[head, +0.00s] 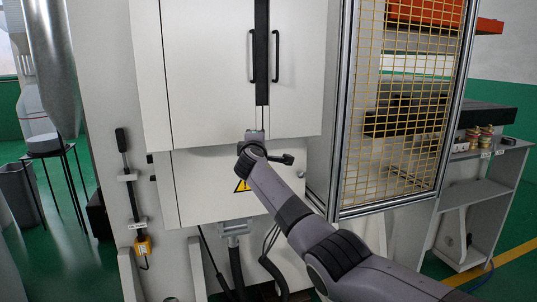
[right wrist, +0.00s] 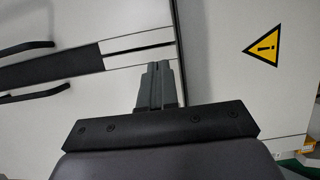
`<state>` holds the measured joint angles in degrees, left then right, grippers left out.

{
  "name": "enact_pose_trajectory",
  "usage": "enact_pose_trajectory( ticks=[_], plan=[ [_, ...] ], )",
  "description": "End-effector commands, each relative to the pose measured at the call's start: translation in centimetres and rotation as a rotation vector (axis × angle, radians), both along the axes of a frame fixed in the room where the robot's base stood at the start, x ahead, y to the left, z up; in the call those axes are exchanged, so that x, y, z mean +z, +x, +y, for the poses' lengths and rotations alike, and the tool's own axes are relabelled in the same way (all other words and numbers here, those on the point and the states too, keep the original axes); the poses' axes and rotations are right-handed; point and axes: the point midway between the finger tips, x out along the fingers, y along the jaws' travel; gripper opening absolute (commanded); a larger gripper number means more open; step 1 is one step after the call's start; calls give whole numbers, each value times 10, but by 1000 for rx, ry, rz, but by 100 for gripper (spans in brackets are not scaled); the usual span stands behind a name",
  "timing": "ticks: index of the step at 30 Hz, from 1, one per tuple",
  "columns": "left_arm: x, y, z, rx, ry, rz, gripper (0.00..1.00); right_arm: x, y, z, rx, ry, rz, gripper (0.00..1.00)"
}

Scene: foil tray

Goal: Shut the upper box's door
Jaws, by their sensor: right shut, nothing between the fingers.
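The upper box (head: 295,110) is a pale cabinet with two doors that meet at a dark vertical strip (head: 262,50). Each door has a black bar handle. The left door (head: 205,80) and right door look nearly flush; I cannot tell whether a small gap remains. My right gripper (head: 255,134) is shut and empty at the lower edge of the doors, below the strip. In the right wrist view its fingertips (right wrist: 159,66) point at the seam's lower end; contact is unclear. My left gripper is not in view.
Below is a lower box (head: 200,190) with a yellow warning triangle (head: 242,185), partly hidden by my right arm. A yellow mesh panel (head: 400,100) in a metal frame stands at the right. A lever with a black grip (head: 121,140) is at the left.

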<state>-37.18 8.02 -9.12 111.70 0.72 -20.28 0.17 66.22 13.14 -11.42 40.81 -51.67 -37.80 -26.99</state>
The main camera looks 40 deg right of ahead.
Motion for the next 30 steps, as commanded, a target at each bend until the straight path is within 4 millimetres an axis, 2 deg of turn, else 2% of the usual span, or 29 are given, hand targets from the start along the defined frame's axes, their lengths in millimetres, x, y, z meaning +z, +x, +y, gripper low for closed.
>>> enact_pose_trajectory(
  ticks=[14, 30],
  plan=[
    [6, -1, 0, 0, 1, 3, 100, -2, -28, 7, 1, 1, 2, 0],
    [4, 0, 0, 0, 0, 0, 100, -3, -77, 22, 1, 2, 3, 0]
  ],
)
